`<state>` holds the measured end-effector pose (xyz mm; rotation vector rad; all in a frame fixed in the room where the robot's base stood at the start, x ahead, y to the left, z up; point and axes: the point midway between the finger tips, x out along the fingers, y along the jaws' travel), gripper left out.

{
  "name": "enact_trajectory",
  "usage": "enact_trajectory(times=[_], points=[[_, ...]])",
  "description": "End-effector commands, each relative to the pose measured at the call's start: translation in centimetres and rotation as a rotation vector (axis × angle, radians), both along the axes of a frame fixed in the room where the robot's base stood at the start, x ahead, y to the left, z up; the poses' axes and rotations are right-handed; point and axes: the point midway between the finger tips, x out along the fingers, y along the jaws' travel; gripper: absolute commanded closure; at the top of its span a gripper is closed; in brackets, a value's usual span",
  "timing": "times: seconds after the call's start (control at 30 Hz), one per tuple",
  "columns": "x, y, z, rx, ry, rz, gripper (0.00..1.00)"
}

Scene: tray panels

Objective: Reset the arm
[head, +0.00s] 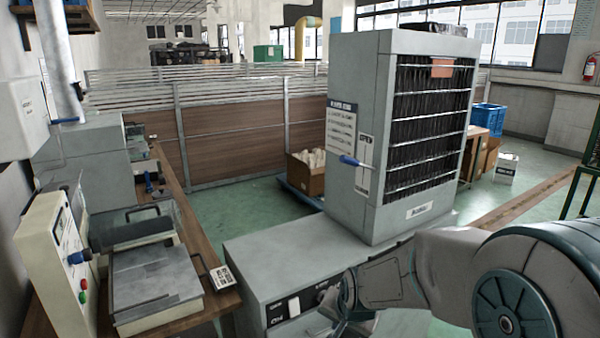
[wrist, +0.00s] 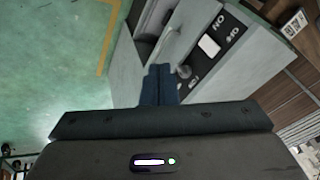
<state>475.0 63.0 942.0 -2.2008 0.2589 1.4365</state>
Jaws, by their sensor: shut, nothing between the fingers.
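My arm comes in from the right edge of the head view and reaches to the lower middle, in front of the grey cabinet (head: 285,255). My gripper (wrist: 160,75) shows in the wrist view with its two dark blue fingers together and nothing between them. In the head view its end is near the bottom edge and partly cut off. In the wrist view the fingers point toward the cabinet front, which has a black switch panel (wrist: 222,35) with a knob. I cannot tell whether the fingertips touch the cabinet.
A tall grey tray rack (head: 350,130) with a blue handle stands on the cabinet. At left, a wooden bench holds a flat metal press (head: 155,280) and a control box (head: 60,260). A cardboard box (head: 306,175) stands behind the rack. Green floor is free between bench and partition.

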Motion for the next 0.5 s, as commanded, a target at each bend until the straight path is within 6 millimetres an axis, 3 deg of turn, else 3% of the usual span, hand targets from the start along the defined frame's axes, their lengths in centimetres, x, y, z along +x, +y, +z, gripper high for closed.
enact_trajectory(times=[0.3,0.5], points=[[-10.0,-4.1,5.5,-0.245,0.094,0.247,1.0],[-15.5,-5.7,7.3,-0.278,0.143,0.378,1.0]])
